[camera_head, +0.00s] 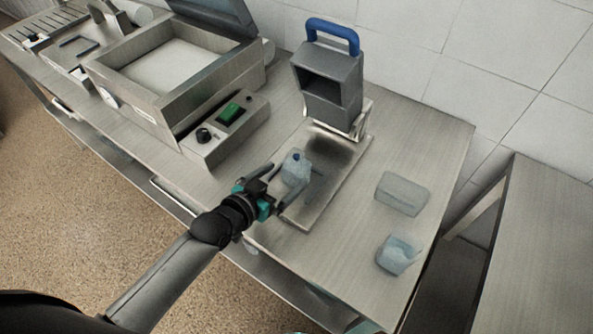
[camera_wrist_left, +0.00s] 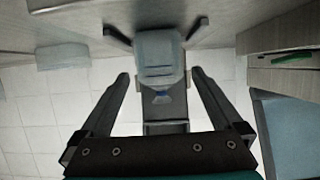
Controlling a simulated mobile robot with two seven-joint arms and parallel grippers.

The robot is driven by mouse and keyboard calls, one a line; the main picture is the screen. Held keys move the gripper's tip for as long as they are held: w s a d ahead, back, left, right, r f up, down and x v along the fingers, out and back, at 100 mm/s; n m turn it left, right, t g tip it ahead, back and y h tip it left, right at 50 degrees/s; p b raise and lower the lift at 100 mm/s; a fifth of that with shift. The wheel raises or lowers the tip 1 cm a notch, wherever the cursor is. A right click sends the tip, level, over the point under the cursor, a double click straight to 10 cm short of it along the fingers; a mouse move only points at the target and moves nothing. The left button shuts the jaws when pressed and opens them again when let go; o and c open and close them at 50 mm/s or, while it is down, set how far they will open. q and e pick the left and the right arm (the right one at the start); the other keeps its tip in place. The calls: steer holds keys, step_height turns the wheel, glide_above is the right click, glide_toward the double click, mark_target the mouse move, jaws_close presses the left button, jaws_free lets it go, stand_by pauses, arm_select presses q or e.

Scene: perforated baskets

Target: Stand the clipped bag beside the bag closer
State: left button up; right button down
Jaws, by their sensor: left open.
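The clipped bag (camera_head: 295,169), pale blue-grey with a small dark blue clip on top, stands upright on the bag closer's metal base plate. The bag closer (camera_head: 331,84) is a grey boxy device with a blue handle, behind the bag. My left gripper (camera_head: 288,178) is open, its fingers on either side of the bag. In the left wrist view the bag (camera_wrist_left: 158,55) shows ahead between the spread fingers, with the closer (camera_wrist_left: 166,108) behind it. Whether the fingers touch the bag I cannot tell. My right gripper is not in view.
A pale translucent block (camera_head: 402,193) and a second pale bag (camera_head: 397,255) sit on the table to the right. A large metal machine (camera_head: 165,75) with a raised lid and a control box stands left. The table between the plate and the block is clear.

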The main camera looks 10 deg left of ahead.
mark_target(290, 173)
arm_select(q)
steer(key=shift+b+x, duration=0.4)
steer(key=shift+x, duration=2.7)
steer(key=c, duration=1.3)
step_height(290, 173, up, 20)
steer(key=p, duration=0.5)
steer(key=a+r+n+y+b, duration=0.1)
steer(key=a+b, duration=0.1)
steer(key=b, duration=0.3)
steer(key=s+a+r+n+y+b, duration=0.1)
steer(key=n+y+b, duration=0.1)
steer(key=b, duration=0.3)
steer(key=a+r+n+t+y+b, duration=0.1)
steer(key=a+r+y+b, duration=0.1)
steer(key=b, duration=0.3)
steer(key=shift+s+a, duration=0.15)
steer(key=shift+a, duration=0.15)
